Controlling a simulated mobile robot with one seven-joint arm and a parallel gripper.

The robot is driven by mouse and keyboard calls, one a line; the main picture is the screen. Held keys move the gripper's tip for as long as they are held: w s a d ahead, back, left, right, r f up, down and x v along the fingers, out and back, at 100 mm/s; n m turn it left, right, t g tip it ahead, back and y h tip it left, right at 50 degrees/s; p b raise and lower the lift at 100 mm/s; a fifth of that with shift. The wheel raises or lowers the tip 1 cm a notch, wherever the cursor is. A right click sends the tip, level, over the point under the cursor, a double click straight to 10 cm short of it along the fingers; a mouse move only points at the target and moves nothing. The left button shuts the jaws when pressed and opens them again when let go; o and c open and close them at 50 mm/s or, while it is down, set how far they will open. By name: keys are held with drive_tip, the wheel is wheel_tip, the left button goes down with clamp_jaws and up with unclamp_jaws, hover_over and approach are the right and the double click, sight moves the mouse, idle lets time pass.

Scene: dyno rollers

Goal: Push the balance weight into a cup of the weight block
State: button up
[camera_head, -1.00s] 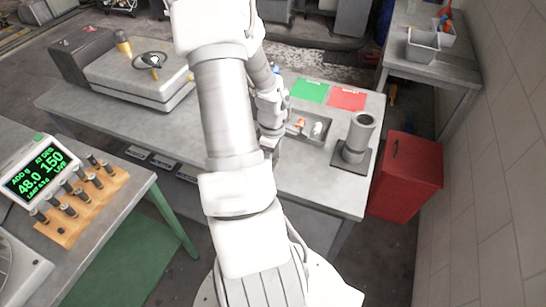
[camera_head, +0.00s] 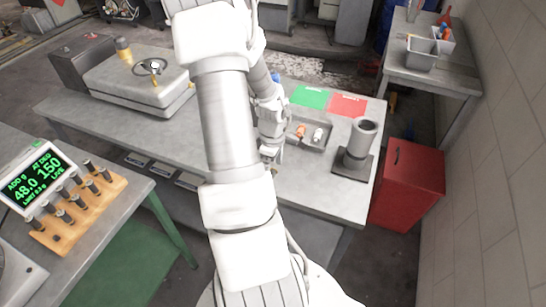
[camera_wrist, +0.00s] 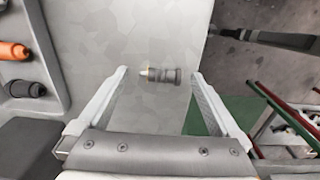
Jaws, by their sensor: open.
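In the wrist view a small dark cylinder with a brass-coloured band and a pale tip, apparently the balance weight (camera_wrist: 162,75), lies on its side on the grey bench top. My gripper (camera_wrist: 157,76) is open, with one finger to each side of it. I cannot tell the height of the fingertips above the bench. In the head view my gripper (camera_head: 268,152) is at the bench's near edge, partly hidden by my arm. The wooden weight block (camera_head: 102,208) stands on the left table with several dark pegs upright in it. One dark hole shows at its near end.
A grey tray (camera_head: 318,148) with an orange-ended item and a pale item is right of my gripper. A grey cylinder stand (camera_head: 358,147) is farther right. A display (camera_head: 38,178) reading 48.0 and 150 stands beside the block. A floor gap separates the two tables.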

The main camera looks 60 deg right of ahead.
wheel_tip(320, 180, up, 17)
drive_tip(key=p, duration=0.1)
drive_tip(key=shift+a, duration=0.2)
drive_tip(key=shift+r, duration=0.1)
idle(0.6)
